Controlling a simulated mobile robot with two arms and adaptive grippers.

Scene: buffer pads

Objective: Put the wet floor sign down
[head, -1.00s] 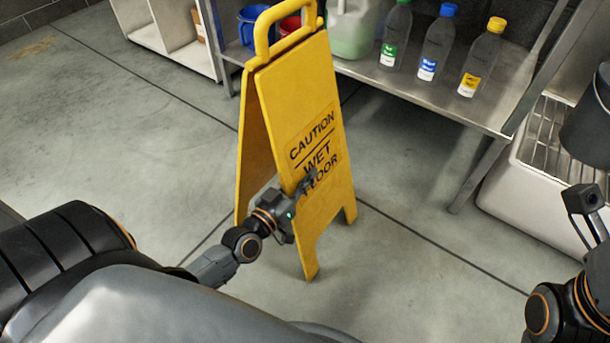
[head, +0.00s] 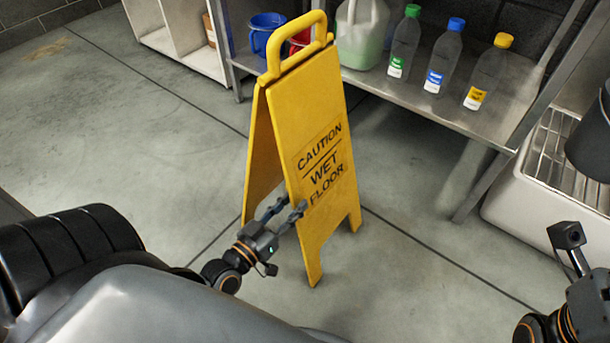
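The yellow wet floor sign (head: 318,135) stands upright on the concrete floor in the middle of the head view. Its two panels are spread in an A-frame, with the caution lettering on the front panel and a loop handle on top. My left gripper (head: 283,208) is at the lower left edge of the front panel. Its two fingers are apart, one near the gap between the panels and one by the front panel's edge. I cannot tell whether either finger touches the sign. My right arm shows at the lower right edge, but its fingers are out of view.
Behind the sign, a metal shelf (head: 430,103) holds several bottles, a jug (head: 362,35), a blue bucket (head: 268,35) and a red one. A white sink-like basin (head: 540,200) stands at the right. The floor at left is clear.

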